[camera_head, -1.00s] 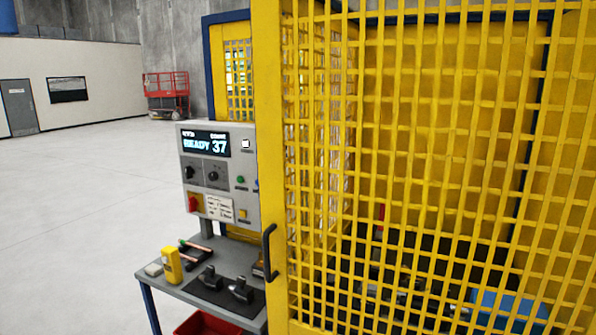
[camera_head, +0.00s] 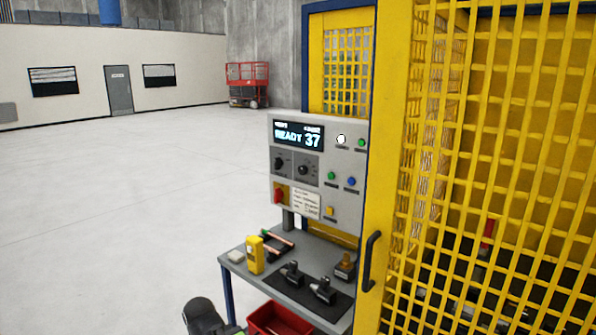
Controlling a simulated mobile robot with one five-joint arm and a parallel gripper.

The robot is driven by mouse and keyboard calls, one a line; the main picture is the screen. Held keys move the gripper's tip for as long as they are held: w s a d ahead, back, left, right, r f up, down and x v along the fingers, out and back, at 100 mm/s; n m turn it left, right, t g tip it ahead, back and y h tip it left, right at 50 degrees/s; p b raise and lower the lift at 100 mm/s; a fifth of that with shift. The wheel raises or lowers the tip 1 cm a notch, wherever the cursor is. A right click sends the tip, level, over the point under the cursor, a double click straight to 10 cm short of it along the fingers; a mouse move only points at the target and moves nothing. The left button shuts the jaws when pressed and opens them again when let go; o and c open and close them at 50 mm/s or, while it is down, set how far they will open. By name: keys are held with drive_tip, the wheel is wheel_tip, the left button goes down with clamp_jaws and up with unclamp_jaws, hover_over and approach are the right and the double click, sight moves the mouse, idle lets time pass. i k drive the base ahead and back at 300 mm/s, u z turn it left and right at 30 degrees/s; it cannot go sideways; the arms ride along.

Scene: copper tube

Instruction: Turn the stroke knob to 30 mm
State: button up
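The grey control panel (camera_head: 317,205) stands left of the yellow cage, its display (camera_head: 298,136) reading "READY 37". Two black knobs sit side by side under the display: a left knob (camera_head: 279,163) and a right knob (camera_head: 303,169). Their labels are too small to read, so I cannot tell which one is the stroke knob or where it points. A dark rounded part at the bottom edge, left of the red bin, looks like part of my arm. My gripper's fingers cannot be made out.
A grey bench (camera_head: 240,256) below the panel holds a yellow device (camera_head: 255,255), copper-coloured tubes and black tooling. A red bin (camera_head: 270,321) is beneath it. The yellow mesh cage (camera_head: 480,150) with a black handle (camera_head: 371,262) fills the right. Open floor (camera_head: 120,200) lies left.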

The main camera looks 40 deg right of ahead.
sight(303, 169)
drive_tip(key=i, duration=0.9)
